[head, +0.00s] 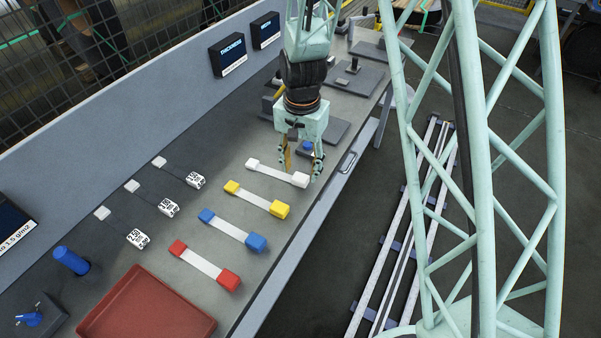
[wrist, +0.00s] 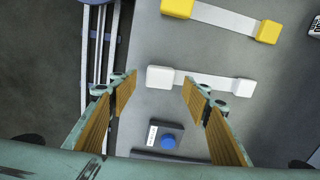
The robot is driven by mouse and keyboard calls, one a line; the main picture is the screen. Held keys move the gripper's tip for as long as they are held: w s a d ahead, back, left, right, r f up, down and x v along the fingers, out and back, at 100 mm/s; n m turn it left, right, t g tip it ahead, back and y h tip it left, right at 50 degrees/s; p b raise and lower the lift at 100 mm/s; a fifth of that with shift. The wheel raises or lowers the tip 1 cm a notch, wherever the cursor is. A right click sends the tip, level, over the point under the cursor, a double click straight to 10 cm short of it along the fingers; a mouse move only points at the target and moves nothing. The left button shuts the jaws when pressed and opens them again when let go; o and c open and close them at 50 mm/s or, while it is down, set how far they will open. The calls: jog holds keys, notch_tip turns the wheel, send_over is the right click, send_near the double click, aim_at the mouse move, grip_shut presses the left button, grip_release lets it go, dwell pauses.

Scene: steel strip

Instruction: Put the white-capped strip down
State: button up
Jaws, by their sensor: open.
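The white-capped strip (head: 276,173) lies flat on the grey bench, at the far end of a row of strips. It also shows in the wrist view (wrist: 205,79), with its larger white cap (wrist: 160,78) on the left and its smaller cap (wrist: 243,86) on the right. My gripper (head: 303,168) is over the bench close to the strip's larger-cap end. In the wrist view my gripper (wrist: 158,88) is open, its two tan-padded fingers apart with nothing held between them. The larger cap appears between the fingertips; I cannot tell the height gap.
Yellow (head: 258,199), blue (head: 232,229) and red (head: 205,266) capped strips lie nearer. Several tagged dark strips (head: 152,199) lie to their left. A red tray (head: 145,308) stands at the near end. A device with a blue knob (wrist: 168,142) is close to my gripper.

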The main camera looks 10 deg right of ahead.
notch_tip(320, 180, up, 8)
dwell(0.6)
jog(key=shift+r, duration=0.1)
dwell(0.9)
jog(key=s+d+r+n+t+b, duration=0.15)
jog(key=s+d+r, duration=0.25)
jog(key=s+r, duration=0.45)
jog(key=s+d+r+n+t, duration=0.15)
jog(key=s+d+r, duration=0.3)
jog(key=r, duration=0.65)
jog(key=s+d+r+n+b, duration=0.1)
jog(key=s+d+r, duration=0.1)
jog(key=s, duration=0.8)
jog(key=s+d+r+n+t+b, duration=0.1)
jog(key=s+r, duration=0.4)
jog(key=s, duration=0.6)
jog(key=shift+s+d+n, duration=0.25)
jog(key=shift+d+n, duration=0.4)
jog(key=shift+n, duration=0.05)
